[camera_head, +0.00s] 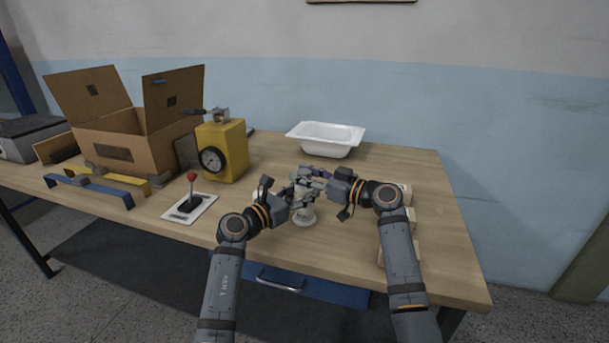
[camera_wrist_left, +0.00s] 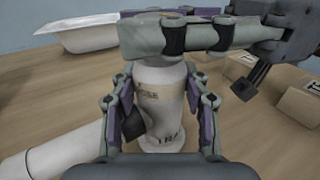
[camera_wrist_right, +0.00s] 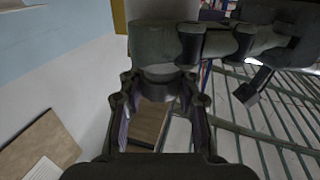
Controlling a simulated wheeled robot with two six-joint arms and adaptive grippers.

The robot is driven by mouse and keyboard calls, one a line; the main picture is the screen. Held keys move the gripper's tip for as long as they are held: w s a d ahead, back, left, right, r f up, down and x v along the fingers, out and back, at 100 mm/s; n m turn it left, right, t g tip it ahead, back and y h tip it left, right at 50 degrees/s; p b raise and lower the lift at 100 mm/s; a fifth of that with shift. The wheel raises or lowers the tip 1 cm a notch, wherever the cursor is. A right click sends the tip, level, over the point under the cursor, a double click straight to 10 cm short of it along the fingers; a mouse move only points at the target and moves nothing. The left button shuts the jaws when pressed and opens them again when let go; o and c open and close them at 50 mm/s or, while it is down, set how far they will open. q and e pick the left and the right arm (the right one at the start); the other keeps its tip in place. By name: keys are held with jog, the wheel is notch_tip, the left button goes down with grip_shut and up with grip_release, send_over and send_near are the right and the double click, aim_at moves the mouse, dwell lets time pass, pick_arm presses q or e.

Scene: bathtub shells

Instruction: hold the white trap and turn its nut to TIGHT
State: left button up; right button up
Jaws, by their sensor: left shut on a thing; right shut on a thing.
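The white trap (camera_head: 305,219) stands upright on the table near its front edge. In the left wrist view its pale body (camera_wrist_left: 160,103) shows small lettering on a tan band, too blurred to read surely, and larger letters near the foot. My left gripper (camera_head: 299,202) is shut around this body; its fingers (camera_wrist_left: 164,110) flank it in the left wrist view. My right gripper (camera_head: 309,176) is shut at the trap's top, above the left one. Its fingers cross the top in the left wrist view and hide most of the nut.
A white basin (camera_head: 326,147) stands behind. Left are a yellow box with a dial (camera_head: 230,150), a red-knobbed lever (camera_head: 190,195), an open carton (camera_head: 125,140) and a blue bar (camera_head: 88,188). Pale blocks (camera_head: 410,216) lie by my right arm. The table's right end is clear.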

jog(key=shift+c, duration=0.8)
jog(key=n+g+y, duration=0.2)
jog(key=n+g, duration=0.1)
jog(key=g, duration=0.1)
jog(key=shift+w, duration=0.15)
jog(key=shift+n+g+y, duration=0.4)
jog(key=shift+n+g, duration=0.5)
jog(key=shift+g, duration=0.5)
jog(key=o, duration=1.2)
jog(key=d, duration=0.2)
jog(key=s+d, duration=0.1)
jog(key=d, duration=0.4)
jog(key=shift+s+d, duration=0.25)
jog(key=shift+s, duration=0.05)
